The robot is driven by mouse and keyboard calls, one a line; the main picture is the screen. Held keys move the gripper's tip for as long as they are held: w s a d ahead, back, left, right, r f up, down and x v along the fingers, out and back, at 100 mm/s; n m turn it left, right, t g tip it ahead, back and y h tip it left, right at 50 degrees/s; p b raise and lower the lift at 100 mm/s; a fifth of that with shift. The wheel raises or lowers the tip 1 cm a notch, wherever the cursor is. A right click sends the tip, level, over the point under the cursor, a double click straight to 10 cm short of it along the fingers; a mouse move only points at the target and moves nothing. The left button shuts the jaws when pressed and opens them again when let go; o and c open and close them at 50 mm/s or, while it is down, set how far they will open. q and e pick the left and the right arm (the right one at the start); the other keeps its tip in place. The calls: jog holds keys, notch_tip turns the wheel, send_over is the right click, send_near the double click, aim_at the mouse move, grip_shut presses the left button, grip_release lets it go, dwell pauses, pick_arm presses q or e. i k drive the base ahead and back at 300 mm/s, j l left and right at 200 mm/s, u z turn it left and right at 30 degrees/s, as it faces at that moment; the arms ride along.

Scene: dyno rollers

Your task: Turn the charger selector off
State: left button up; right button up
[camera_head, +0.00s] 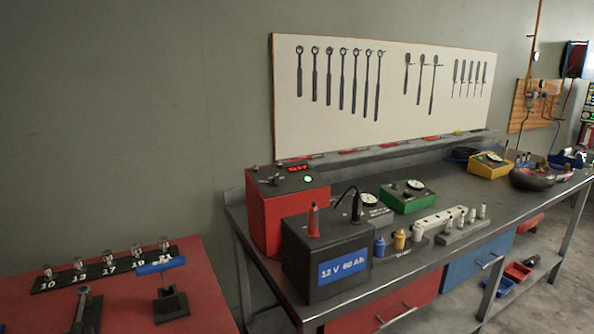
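The charger (281,216) is a red box with a dark sloped top, standing at the left end of the grey workbench. A red display (298,168) and a green light (308,179) are lit on its top. Small dark controls (274,180) sit on the left part of the top; which one is the selector, and where it points, is too small to tell. A black battery (305,262) marked "12 V 60 Ah" stands in front and hides the charger's lower right part. Neither of my grippers is in view.
The battery's red terminal piece (313,222) and black clamp with cable (356,205) stick up before the charger. Green (408,203) and yellow (490,171) gauge boxes stand further right. A red table (215,290) with sockets and a blue-handled tool is at lower left.

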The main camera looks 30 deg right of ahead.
aim_at(275, 182)
jog(key=i+z, duration=0.1)
jog(key=z, duration=0.3)
jog(key=i+z, duration=0.1)
jog(key=z, duration=0.3)
jog(key=j+z, duration=0.15)
jog(key=z, duration=0.25)
jog(key=i, duration=0.05)
